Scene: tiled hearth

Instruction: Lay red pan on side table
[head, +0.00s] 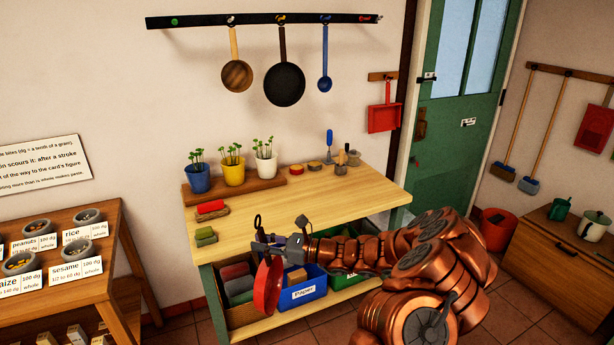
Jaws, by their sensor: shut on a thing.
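The red pan (268,287) hangs tilted nearly edge-on in my gripper (272,242), its round body pointing down. My gripper is shut on the pan near its handle end; the exact grip spot is small and dark. The pan is in front of the front edge of a wooden-topped table (330,196) with green legs, and overlaps its lower shelf in the picture. I cannot tell whether it touches the table. No label shows which table is the side table.
Plant pots (233,172), red and green blocks (206,236) and small tools sit along the table's back and left; its middle is clear. Bins, including a blue paper bin (303,292), fill the shelf below. Pans hang on a wall rail (200,20). A low wooden cabinet (555,245) stands right.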

